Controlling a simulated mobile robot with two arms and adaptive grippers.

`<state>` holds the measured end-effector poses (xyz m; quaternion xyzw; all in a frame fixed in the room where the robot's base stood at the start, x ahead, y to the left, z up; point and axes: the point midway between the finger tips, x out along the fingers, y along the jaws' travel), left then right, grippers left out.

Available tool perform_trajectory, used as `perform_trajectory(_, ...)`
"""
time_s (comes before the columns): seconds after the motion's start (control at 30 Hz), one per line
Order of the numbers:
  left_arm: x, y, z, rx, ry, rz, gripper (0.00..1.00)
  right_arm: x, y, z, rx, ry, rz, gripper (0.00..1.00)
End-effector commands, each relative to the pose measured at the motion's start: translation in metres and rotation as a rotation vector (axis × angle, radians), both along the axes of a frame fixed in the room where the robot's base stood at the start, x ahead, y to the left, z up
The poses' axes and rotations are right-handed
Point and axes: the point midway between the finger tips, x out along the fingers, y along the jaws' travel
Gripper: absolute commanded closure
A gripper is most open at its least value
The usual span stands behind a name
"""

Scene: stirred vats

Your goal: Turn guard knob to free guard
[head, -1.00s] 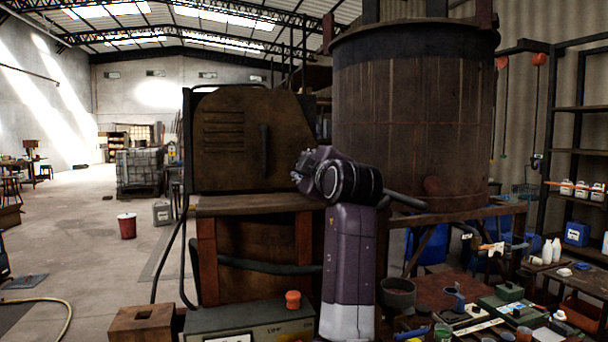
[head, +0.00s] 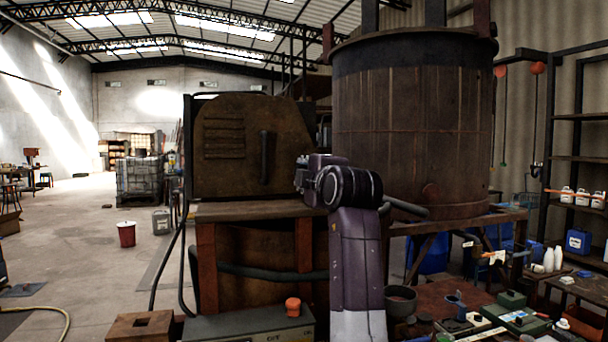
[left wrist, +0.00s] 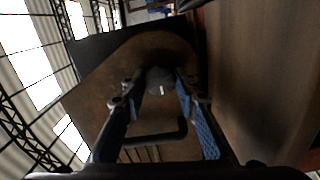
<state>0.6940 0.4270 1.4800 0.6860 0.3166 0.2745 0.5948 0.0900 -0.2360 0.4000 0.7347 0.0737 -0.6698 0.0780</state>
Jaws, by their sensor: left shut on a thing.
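The guard (head: 225,150) is a brown, worn metal panel with louvres and a dark bar handle (head: 265,155), standing upright on the machine left of the vat. In the left wrist view the guard (left wrist: 100,88) fills the middle, with its handle (left wrist: 165,138) below. The guard knob (left wrist: 160,80) is round and dark grey with a short white mark. My left gripper (left wrist: 161,84) is shut on the knob, one blue-padded finger on each side. In the head view my purple arm hides the knob and the fingers. My right gripper is out of view.
A large wooden vat (head: 410,130) stands close to the right of the guard. Below is a grey control box with an orange button (head: 293,307). A cluttered red-brown bench (head: 450,292) lies at lower right. The floor to the left is mostly open, with a red bucket (head: 126,234).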

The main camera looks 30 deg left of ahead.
Motion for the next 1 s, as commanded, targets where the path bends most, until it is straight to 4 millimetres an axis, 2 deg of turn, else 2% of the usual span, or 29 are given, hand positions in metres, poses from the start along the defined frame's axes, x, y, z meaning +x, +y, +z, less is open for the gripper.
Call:
perform_trajectory(0.13, 0.000, 0.000, 0.002, 0.001, -0.005, -0.001, 0.96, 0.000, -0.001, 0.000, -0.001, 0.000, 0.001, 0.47)
perform_trajectory(0.17, 0.000, 0.000, 0.002, 0.001, -0.005, -0.002, 0.70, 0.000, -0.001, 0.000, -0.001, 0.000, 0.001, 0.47)
perform_trajectory(0.3, 0.000, 0.000, 0.001, 0.001, -0.003, 0.000, 0.54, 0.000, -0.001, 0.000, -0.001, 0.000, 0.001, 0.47)
perform_trajectory(0.67, -0.003, -0.005, 0.001, 0.001, -0.001, -0.002, 0.54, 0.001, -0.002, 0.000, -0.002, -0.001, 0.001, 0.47)
perform_trajectory(1.0, -0.037, -0.046, 0.001, 0.001, -0.003, -0.003, 0.54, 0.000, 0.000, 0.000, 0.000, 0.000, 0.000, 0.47)
